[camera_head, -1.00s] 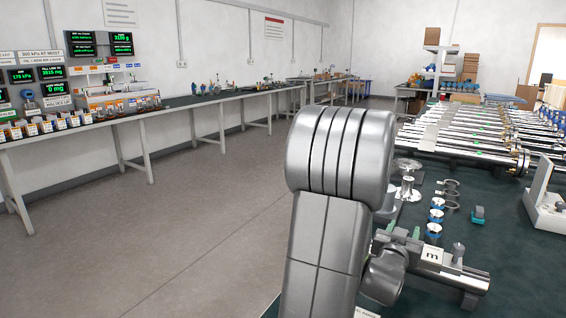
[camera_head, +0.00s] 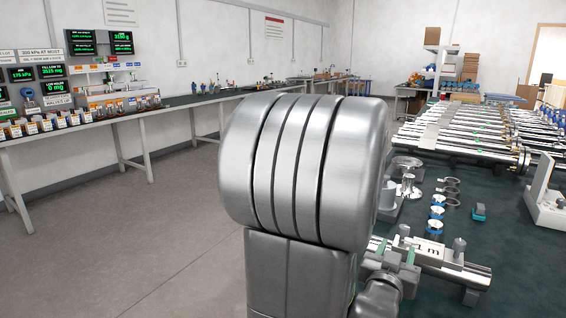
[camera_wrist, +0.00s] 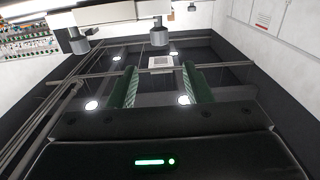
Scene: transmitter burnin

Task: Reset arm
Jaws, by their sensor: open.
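My arm's large silver joint fills the middle of the head view and hides part of the floor and bench behind it. My gripper (camera_head: 396,251) shows low and right of that joint, its two green-faced fingers apart. In the wrist view my gripper (camera_wrist: 160,75) is open, with a green finger on each side and nothing held between them. A small pale plate with a grey square (camera_wrist: 160,63) appears beyond the gap, apart from the fingers.
A dark green bench (camera_head: 520,270) on the right holds a silver cylinder (camera_head: 450,268), blue-ringed fittings (camera_head: 436,212), a white stand (camera_head: 548,205) and several long metal tubes (camera_head: 470,135). A long bench (camera_head: 180,108) lines the left wall. The floor (camera_head: 100,225) between is clear.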

